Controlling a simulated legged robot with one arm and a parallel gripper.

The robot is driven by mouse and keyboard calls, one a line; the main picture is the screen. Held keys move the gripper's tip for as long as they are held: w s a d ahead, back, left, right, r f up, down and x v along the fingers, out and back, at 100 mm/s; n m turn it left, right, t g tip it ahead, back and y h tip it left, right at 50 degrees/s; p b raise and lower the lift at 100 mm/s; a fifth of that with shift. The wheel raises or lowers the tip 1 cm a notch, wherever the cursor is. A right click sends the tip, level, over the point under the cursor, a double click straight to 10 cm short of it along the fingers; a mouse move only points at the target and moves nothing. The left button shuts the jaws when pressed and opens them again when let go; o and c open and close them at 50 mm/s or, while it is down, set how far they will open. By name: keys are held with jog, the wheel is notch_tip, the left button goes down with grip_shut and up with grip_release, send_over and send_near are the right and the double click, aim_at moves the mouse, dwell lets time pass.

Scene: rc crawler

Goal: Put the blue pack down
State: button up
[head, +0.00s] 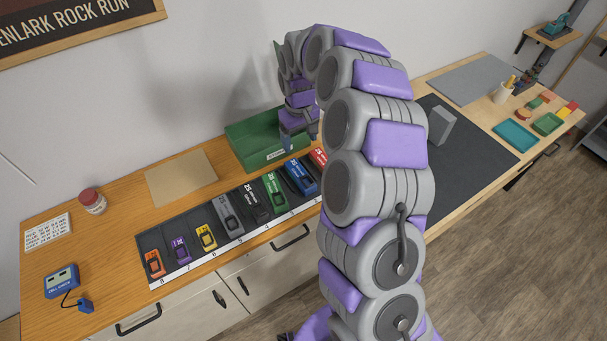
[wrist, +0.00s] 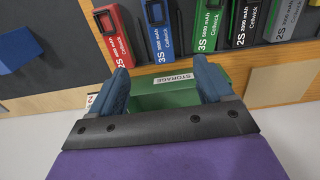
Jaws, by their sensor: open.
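The blue pack (head: 300,177) lies in a slot of the black tray (head: 150,242) on the wooden bench, between a red pack (head: 318,157) and a green pack (head: 274,190). In the head view the bin (head: 245,133) stands behind the tray, and my arm hides part of that area.
Several other packs fill the tray slots. A brown board (head: 180,178), a jar (head: 92,201) and a cell checker (head: 61,281) are on the left. A blue object (wrist: 18,48) lies at the wrist view's left edge. A grey block (head: 441,125) stands on a dark mat.

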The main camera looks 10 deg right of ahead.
jog(key=b, duration=0.1)
send_over(300, 174)
jog(key=f, duration=1)
jog(key=shift+d+f, duration=0.2)
jog(key=shift+f, duration=0.1)
jog(key=shift+w+a+f+b, duration=0.15)
jog(key=shift+f+b, duration=0.15)
jog(key=shift+f, duration=1.1)
jog(key=shift+s+a+f+b, duration=0.1)
jog(key=shift+f+b, duration=0.15)
jog(key=shift+f, duration=1.1)
jog(key=shift+d+r, duration=0.1)
grip_shut()
jog(key=shift+w+r, duration=0.1)
